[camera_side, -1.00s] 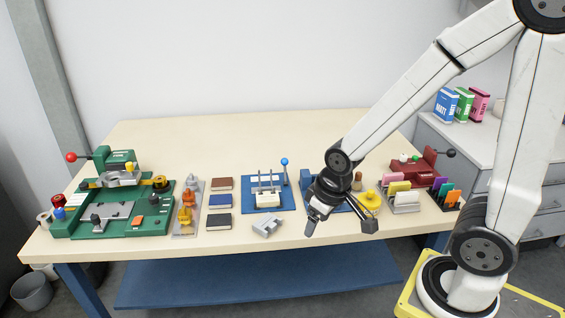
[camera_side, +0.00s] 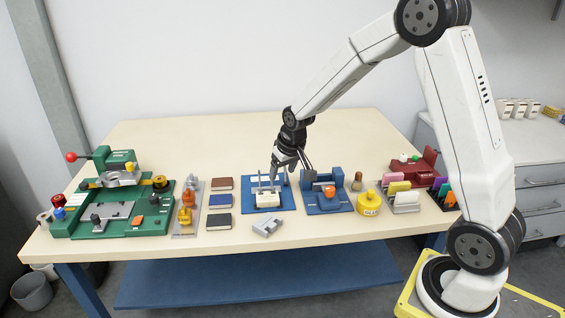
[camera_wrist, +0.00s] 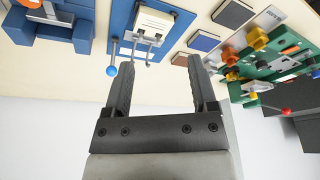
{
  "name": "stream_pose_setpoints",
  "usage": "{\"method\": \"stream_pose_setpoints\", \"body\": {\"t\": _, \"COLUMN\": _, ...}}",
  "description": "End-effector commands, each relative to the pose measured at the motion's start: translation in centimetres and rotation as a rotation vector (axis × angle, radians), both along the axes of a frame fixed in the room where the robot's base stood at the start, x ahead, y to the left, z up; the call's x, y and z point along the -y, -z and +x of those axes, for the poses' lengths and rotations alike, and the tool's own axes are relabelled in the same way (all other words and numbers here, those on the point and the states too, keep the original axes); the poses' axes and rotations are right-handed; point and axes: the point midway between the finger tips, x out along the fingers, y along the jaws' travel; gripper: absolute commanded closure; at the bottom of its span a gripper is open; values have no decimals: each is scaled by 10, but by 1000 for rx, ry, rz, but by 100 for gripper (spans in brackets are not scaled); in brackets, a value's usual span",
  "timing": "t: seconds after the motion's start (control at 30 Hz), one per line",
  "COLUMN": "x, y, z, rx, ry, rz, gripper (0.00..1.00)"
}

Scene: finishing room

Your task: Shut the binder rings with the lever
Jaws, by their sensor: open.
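The binder station is a blue plate (camera_side: 284,203) with a cream block (camera_side: 267,200) and upright metal rings (camera_side: 262,182); it also shows at the top of the wrist view (camera_wrist: 120,22). The rings (camera_wrist: 148,42) look like thin metal prongs there; I cannot tell whether they meet. The lever's blue ball knob (camera_wrist: 112,71) is just left of my left finger in the wrist view, outside the jaws. In the side view my arm hides it. My gripper (camera_side: 290,166) is open and empty, above the back right part of the station; its jaws show in the wrist view (camera_wrist: 158,62).
A second blue fixture with an orange part (camera_side: 329,191) stands close on the right, then a yellow pot (camera_side: 369,203). A grey block (camera_side: 267,226) lies in front. Books (camera_side: 220,201) and a green machine (camera_side: 125,210) are left. The back of the table is clear.

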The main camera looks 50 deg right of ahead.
Motion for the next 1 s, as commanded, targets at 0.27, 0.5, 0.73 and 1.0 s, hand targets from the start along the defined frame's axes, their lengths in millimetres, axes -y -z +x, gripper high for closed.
{"method": "stream_pose_setpoints", "body": {"t": 0.27, "x": 71, "y": 16, "z": 58, "rx": 36, "ry": 123, "rz": -5, "gripper": 26}}
{"method": "stream_pose_setpoints", "body": {"t": 0.5, "x": 130, "y": 32, "z": 90, "rx": 64, "ry": 213, "rz": -12, "gripper": 26}}
{"method": "stream_pose_setpoints", "body": {"t": 0.73, "x": 156, "y": 40, "z": 100, "rx": 77, "ry": 253, "rz": -16, "gripper": 26}}
{"method": "stream_pose_setpoints", "body": {"t": 1.0, "x": 159, "y": 40, "z": 101, "rx": 79, "ry": 256, "rz": -17, "gripper": 26}}
